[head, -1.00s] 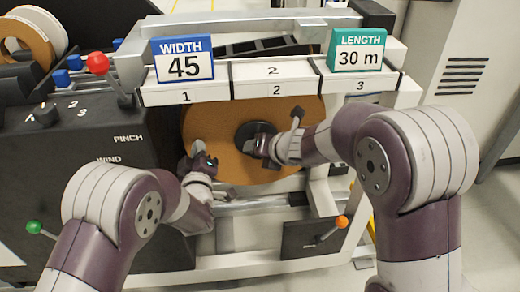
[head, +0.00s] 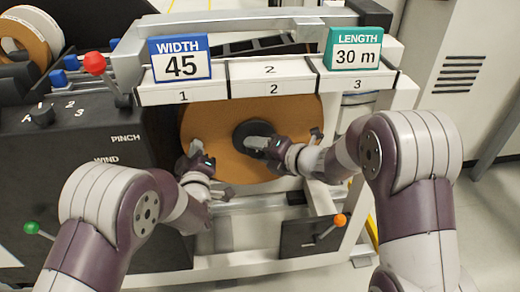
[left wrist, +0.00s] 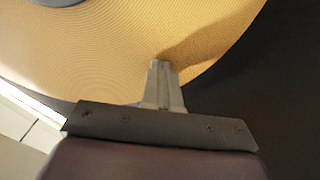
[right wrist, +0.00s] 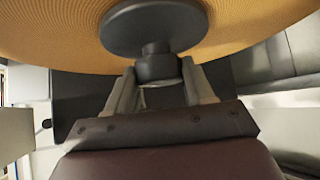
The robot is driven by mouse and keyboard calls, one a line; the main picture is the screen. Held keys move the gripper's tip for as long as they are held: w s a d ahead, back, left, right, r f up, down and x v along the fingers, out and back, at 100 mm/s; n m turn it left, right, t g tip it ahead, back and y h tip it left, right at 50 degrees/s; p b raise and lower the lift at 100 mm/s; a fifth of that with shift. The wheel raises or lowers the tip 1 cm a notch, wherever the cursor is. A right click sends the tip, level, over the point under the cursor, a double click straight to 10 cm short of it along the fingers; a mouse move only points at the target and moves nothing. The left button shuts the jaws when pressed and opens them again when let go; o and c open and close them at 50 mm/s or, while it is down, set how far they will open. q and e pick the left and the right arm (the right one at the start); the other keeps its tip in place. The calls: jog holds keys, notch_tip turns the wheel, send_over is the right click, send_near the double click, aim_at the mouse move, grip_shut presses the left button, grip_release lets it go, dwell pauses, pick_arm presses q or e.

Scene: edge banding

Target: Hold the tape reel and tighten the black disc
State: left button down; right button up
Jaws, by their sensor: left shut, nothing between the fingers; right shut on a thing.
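The tape reel (head: 205,125) is a large tan disc standing upright below the white numbered shelf; it also shows in the left wrist view (left wrist: 110,50) and the right wrist view (right wrist: 60,35). The black disc (head: 243,130) sits at its centre, with a knob at its middle in the right wrist view (right wrist: 155,66). My right gripper (head: 266,144) is shut on this knob, one finger on each side (right wrist: 158,75). My left gripper (head: 191,153) is shut and empty at the reel's lower left; its fingertips (left wrist: 160,65) lie against or just before the reel face, contact unclear.
The shelf (head: 272,90) carries a blue WIDTH 45 sign (head: 181,59) and a green LENGTH 30 m sign (head: 354,50). A black control box (head: 80,165) with a red-knobbed lever (head: 95,63) stands left. An orange-knobbed lever (head: 340,220) is below right.

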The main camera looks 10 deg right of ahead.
pick_arm(q)
jog(key=shift+r, duration=0.1)
dwell(0.3)
pick_arm(e)
jog(key=o, duration=1)
jog(key=v, duration=1.2)
pick_arm(q)
jog(key=s+p, duration=0.1)
jog(key=s, duration=0.7)
pick_arm(e)
jog(key=shift+r, duration=0.65)
